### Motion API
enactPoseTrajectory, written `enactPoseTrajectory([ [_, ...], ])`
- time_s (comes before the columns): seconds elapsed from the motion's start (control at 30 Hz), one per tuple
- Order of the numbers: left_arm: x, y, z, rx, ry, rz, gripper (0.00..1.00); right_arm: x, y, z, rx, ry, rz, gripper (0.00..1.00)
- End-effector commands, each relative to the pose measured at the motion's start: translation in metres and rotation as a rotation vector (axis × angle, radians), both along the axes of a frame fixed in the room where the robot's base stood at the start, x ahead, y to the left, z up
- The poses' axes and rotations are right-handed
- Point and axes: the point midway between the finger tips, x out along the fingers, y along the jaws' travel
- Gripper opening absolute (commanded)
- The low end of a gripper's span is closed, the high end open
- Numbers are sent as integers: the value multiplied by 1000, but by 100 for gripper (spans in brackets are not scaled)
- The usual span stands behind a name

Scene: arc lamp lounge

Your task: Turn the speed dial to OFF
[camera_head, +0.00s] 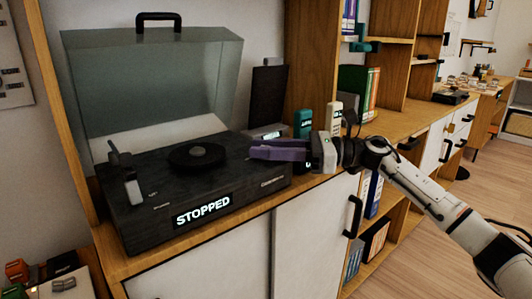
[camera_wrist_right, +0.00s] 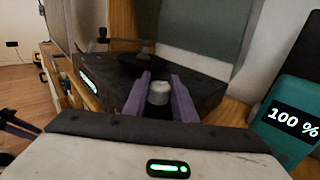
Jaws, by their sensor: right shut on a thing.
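The dark record player (camera_head: 150,205) stands on the wooden cabinet with its clear lid raised. Its front display (camera_head: 203,209) reads STOPPED. My right gripper (camera_head: 256,150) reaches in from the right over the player's right end. In the right wrist view its two purple fingers (camera_wrist_right: 158,97) are shut on a short grey cylindrical knob, the speed dial (camera_wrist_right: 158,92). The fingers hide the dial in the head view. The dial's markings and its pointer cannot be read. My left gripper is not in the head view.
A round dark platter (camera_head: 197,155) and a tonearm (camera_head: 128,172) sit on the player's top. A teal device with a 100 % display (camera_wrist_right: 290,120) stands close to the right gripper. A dark upright panel (camera_head: 268,95) stands behind. Books (camera_head: 358,93) fill the shelf beyond.

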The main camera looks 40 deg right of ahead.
Motion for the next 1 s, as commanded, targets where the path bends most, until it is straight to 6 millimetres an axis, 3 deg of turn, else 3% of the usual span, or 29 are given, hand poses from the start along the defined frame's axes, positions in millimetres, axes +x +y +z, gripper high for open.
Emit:
enactPoseTrajectory([
  [0.3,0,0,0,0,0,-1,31,1,0,2,3,-3,-2,2],
  [0.33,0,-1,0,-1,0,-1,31,1,0,2,4,-3,-2,26],
  [0.43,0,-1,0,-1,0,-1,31,0,0,2,3,-3,-1,43],
  [0.77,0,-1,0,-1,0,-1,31,-1,-1,0,2,-1,-1,43],
  [1.0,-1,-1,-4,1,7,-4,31,-20,-25,-2,0,3,-3,43],
])
